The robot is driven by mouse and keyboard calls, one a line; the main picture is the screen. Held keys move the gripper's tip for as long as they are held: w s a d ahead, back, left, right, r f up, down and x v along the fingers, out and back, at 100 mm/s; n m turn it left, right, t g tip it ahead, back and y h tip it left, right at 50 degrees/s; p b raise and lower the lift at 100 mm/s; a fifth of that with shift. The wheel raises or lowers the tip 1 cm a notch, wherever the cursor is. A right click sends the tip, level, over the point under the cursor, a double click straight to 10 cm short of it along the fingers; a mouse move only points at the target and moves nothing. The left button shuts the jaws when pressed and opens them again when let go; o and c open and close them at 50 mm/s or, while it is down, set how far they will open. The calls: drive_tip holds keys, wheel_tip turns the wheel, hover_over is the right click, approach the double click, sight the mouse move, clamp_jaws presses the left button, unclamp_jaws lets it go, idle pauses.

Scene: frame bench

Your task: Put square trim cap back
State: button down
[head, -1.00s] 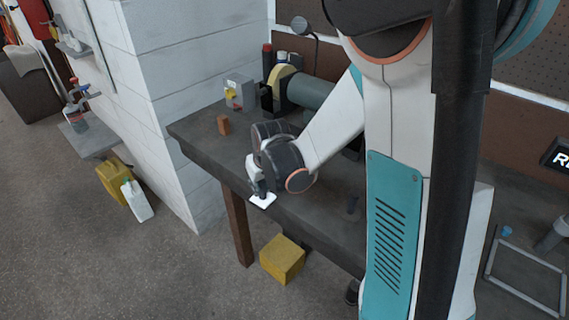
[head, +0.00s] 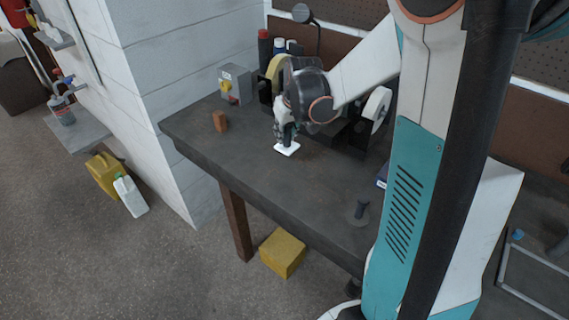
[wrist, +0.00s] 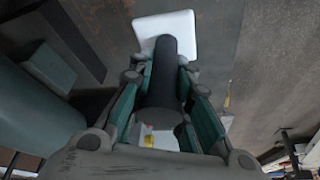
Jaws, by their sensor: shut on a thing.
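The square trim cap (head: 287,149) shows as a white square plate. In the wrist view, the white plate (wrist: 166,25) sits at the far end of a thick dark cylindrical stem (wrist: 172,62). My gripper (head: 285,136) is shut on the stem, with a green-padded finger on each side in the wrist view (wrist: 163,82). The plate is below the fingers, over the dark bench top; I cannot tell whether it touches the bench. A dark peg with a round base (head: 360,211) stands apart near the bench's front right.
The dark workbench (head: 262,182) has free room at its front and middle. A bench grinder (head: 378,104) is close behind my gripper. A brown block (head: 220,122) and a grey switch box (head: 236,83) are at the left. A yellow box (head: 283,254) is on the floor below.

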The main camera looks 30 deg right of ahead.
sight(289, 148)
wheel_tip(289, 148, down, 11)
drive_tip(key=b, duration=0.3)
drive_tip(key=shift+f, duration=0.2)
drive_tip(key=shift+f, duration=0.15)
drive_tip(key=c, duration=1.5)
unclamp_jaws()
drive_tip(key=shift+s+r, duration=0.1)
drive_tip(key=shift+r, duration=0.4)
drive_tip(key=p+v, duration=0.3)
drive_tip(key=v, duration=0.8)
drive_tip(key=shift+s+r+p, duration=0.15)
drive_tip(key=shift+p, duration=0.15)
